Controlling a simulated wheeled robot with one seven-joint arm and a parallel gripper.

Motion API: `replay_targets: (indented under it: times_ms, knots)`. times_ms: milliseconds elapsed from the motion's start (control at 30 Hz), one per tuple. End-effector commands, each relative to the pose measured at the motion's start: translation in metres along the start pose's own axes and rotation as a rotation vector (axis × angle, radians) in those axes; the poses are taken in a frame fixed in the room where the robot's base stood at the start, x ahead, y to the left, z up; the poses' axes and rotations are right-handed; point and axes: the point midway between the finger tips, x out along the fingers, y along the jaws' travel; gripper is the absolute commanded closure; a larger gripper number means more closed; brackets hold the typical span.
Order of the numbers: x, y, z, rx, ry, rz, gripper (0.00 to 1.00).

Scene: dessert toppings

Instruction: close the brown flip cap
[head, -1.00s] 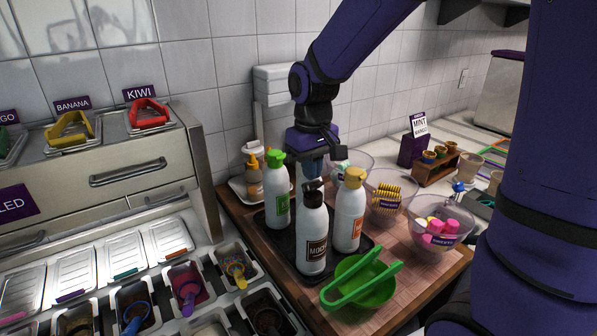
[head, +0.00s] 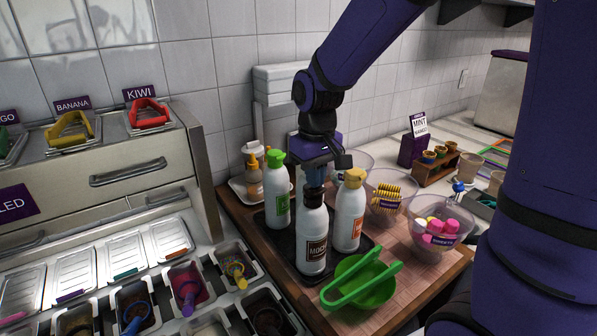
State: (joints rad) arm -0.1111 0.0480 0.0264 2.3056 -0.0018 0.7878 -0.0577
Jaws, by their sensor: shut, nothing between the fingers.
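The white mocha bottle (head: 312,240) stands upright at the front of a black tray (head: 283,246), with a brown label. Its brown cap (head: 312,200) is mostly hidden by my gripper, so I cannot tell whether the lid is up or down. My gripper (head: 314,183) points down right at the top of this bottle, its fingers shut and empty. It appears to touch the cap, though the exact contact is hidden.
A green-capped bottle (head: 277,200) stands behind left and an orange-capped bottle (head: 349,215) close at right. A green bowl with green tongs (head: 360,285) sits in front right. Clear bowls of toppings (head: 440,226) stand further right.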

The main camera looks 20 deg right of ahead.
Motion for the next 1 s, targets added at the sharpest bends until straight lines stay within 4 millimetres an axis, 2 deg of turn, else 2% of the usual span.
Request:
replay_targets:
  times_ms: [67,233,800,1000]
  knots:
    - [0.003,0.000,0.001,0.000,-0.001,0.000,1.00]
    - [-0.004,0.000,0.000,0.000,0.002,0.000,1.00]
    - [-0.062,0.000,0.000,0.000,0.001,0.000,1.00]
    - [-0.077,0.000,0.000,0.000,0.001,0.000,1.00]
